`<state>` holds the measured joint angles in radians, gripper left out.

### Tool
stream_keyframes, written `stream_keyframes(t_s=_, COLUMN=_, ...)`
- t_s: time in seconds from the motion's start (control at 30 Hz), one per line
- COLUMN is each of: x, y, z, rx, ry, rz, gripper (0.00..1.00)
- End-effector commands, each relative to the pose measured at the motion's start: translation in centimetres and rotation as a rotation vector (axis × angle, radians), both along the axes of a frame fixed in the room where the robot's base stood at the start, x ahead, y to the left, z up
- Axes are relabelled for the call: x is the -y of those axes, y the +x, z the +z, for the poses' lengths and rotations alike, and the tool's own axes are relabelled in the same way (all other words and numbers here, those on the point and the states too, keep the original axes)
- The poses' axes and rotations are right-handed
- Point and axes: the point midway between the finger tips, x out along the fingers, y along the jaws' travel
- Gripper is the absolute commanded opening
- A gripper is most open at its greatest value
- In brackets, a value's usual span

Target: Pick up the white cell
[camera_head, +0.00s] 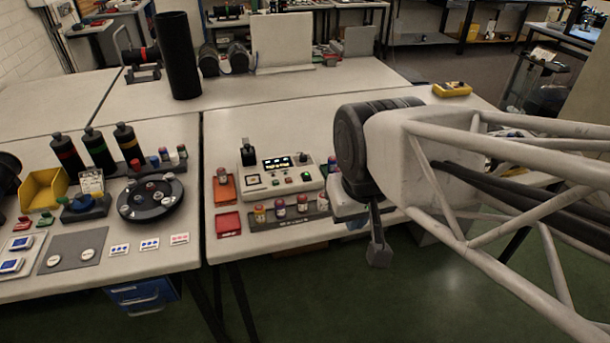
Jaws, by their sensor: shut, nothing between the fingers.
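My gripper (378,255) hangs in front of the right table's front edge, pointing down, with its dark fingers shut and empty. Several small capped cells stand in a dark rack (290,221) on the table to its left. More small cells stand on a round black turntable (152,212) on the left table. Part of the table behind my arm is hidden.
A white console (280,178) with a small display stands behind the rack, with red trays (228,224) to its left. Three black bottles (100,150) and a yellow bin (43,189) are on the left table. A tall black cylinder (178,55) stands at the back.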

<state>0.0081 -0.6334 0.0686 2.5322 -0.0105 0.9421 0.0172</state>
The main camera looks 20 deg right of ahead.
Motion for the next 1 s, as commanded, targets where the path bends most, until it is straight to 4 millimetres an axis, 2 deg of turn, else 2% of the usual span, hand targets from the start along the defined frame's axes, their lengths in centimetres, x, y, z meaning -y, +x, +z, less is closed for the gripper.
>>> stream_keyframes(t_s=0.33, x=0.0, y=0.0, z=0.0, rx=0.0, ry=0.0, rz=0.0, gripper=0.02)
stream_keyframes(t_s=0.73, x=0.0, y=0.0, z=0.0, rx=0.0, ry=0.0, rz=0.0, gripper=0.63)
stream_keyframes(t_s=0.77, x=0.0, y=0.0, z=0.0, rx=0.0, ry=0.0, rz=0.0, gripper=0.65)
stream_keyframes(t_s=1.0, x=0.0, y=0.01, z=0.0, rx=0.0, ry=0.0, rz=0.0, gripper=0.65)
